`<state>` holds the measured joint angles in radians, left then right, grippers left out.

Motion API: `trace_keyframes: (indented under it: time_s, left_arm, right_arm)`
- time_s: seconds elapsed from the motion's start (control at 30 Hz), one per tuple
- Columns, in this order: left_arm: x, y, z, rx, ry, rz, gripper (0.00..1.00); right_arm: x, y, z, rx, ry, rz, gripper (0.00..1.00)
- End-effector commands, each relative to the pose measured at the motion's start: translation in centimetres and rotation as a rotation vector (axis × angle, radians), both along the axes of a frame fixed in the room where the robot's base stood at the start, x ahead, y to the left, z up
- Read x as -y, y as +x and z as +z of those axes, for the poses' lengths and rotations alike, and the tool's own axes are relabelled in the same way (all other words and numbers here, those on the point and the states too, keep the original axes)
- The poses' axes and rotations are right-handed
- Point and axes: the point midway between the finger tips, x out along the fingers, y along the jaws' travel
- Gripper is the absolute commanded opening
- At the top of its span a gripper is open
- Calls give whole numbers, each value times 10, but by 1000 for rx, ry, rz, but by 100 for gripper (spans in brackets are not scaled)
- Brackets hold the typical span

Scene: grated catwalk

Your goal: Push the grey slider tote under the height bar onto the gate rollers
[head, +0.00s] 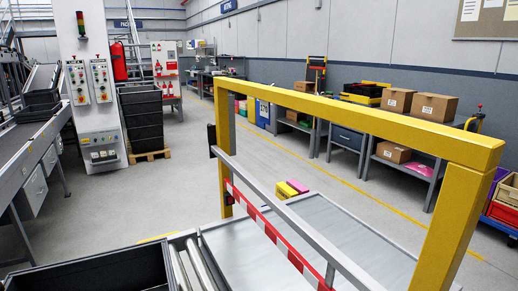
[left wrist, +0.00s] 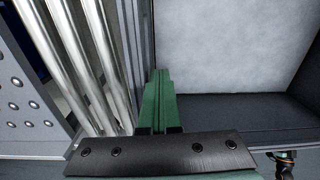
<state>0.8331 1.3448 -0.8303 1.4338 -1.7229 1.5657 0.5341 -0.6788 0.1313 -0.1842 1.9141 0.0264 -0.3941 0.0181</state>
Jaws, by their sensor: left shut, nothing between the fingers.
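The grey slider tote (head: 95,268) is at the lower left of the head view, cut off by the bottom edge. Its dark rim and inner wall show. The gate rollers (head: 191,266) lie just to its right, and rollers (left wrist: 92,65) also show in the left wrist view. The yellow height bar (head: 340,108) stands on two posts beyond. In the left wrist view my left gripper (left wrist: 158,76) is shut and empty, with green fingers beside a dark-walled, pale-floored space (left wrist: 230,107), apparently the tote. Contact is unclear. My right gripper is in neither view.
A slanted grey rail (head: 262,192) and a red-and-white striped strip (head: 272,230) cross the gate above a pale metal bed (head: 345,235). A studded plate (left wrist: 20,103) lies left of the rollers. Workbenches stand at the right wall; open floor lies between.

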Motion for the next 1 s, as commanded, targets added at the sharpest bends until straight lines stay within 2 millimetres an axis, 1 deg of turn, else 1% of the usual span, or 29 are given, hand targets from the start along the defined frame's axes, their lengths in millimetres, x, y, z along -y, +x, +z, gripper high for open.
trace_keyframes:
  time_s: [0.03,1.0]
  left_arm:
    - [-6,-3,0,0,2,3,0]
    - [-82,-45,0,0,1,4,0]
  right_arm:
    - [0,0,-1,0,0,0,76]
    - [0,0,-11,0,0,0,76]
